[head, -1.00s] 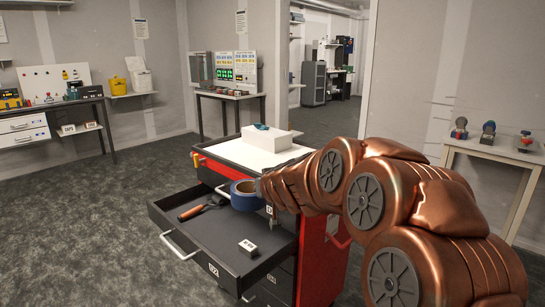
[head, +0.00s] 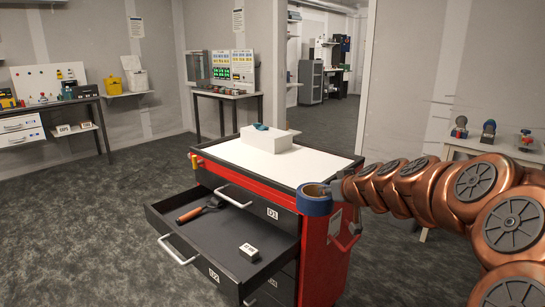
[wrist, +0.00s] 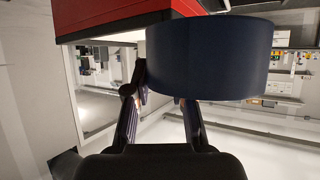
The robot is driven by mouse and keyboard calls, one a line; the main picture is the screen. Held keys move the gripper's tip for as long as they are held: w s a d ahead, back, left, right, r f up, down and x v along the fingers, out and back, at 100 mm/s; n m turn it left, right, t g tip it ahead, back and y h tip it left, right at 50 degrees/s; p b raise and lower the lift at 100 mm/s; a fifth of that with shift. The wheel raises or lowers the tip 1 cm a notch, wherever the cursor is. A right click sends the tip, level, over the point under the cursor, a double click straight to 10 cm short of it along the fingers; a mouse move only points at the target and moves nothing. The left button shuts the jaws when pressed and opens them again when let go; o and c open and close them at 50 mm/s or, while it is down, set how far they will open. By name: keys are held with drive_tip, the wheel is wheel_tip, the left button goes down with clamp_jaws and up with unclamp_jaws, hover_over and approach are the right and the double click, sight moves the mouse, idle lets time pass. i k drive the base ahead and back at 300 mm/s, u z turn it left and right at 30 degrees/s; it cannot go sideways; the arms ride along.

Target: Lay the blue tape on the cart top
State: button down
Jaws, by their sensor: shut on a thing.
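The blue tape (head: 313,206) is a thick roll held by my gripper (head: 334,189) at the right front corner of the red cart, in front of its side and near the height of its top. The cart top (head: 318,166) is a white surface with a dark rim, mostly bare. In the wrist view the roll (wrist: 210,60) looks dark blue and covers much of the upper middle. The fingers of my gripper (wrist: 163,92) reach up to it; their contact is partly hidden by the roll.
A white box (head: 265,139) with a blue item on it stands at the back left of the cart top. The open drawer (head: 225,240) below holds an orange-handled tool (head: 198,212) and a small labelled box (head: 249,251). The front right of the top is free.

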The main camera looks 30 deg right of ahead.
sight(286, 169)
drive_tip(key=i, duration=0.9)
